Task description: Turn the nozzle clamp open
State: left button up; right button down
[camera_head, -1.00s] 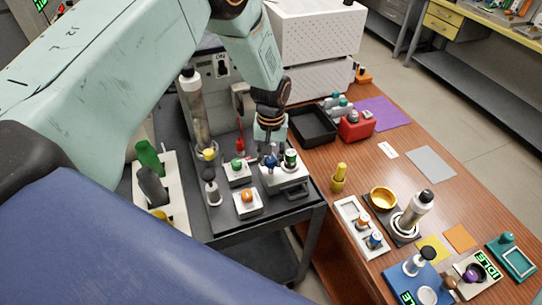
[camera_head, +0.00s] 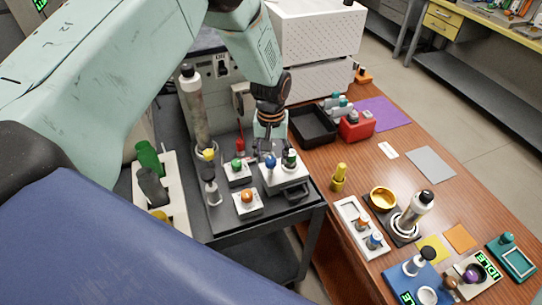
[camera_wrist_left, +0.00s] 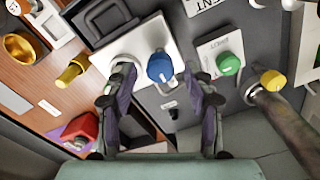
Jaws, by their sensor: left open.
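A blue knob (camera_head: 270,161) stands on a white block (camera_head: 285,180) on the grey cart. In the left wrist view the blue knob (camera_wrist_left: 160,67) sits between the spread fingers of my left gripper (camera_wrist_left: 157,86), with a gap on each side. In the head view my left gripper (camera_head: 272,146) points down over that block. A yellow knob (camera_wrist_left: 273,80) sits by a slanted tube (camera_wrist_left: 290,125), right of the gripper in the wrist view. I cannot tell which part is the nozzle clamp. My right gripper does not show.
A green knob (camera_wrist_left: 229,63) on a labelled white block is beside the gripper. An orange knob (camera_head: 247,196) is nearer on the cart. A black tray (camera_head: 313,125) and a red container (camera_head: 356,125) stand on the wooden table. The glass tube (camera_head: 195,105) rises behind.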

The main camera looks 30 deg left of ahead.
aim_at(271, 159)
pick_arm(q)
notch_tip(271, 159, up, 11)
dwell(0.3)
jog(key=shift+s, duration=0.1)
dwell(0.4)
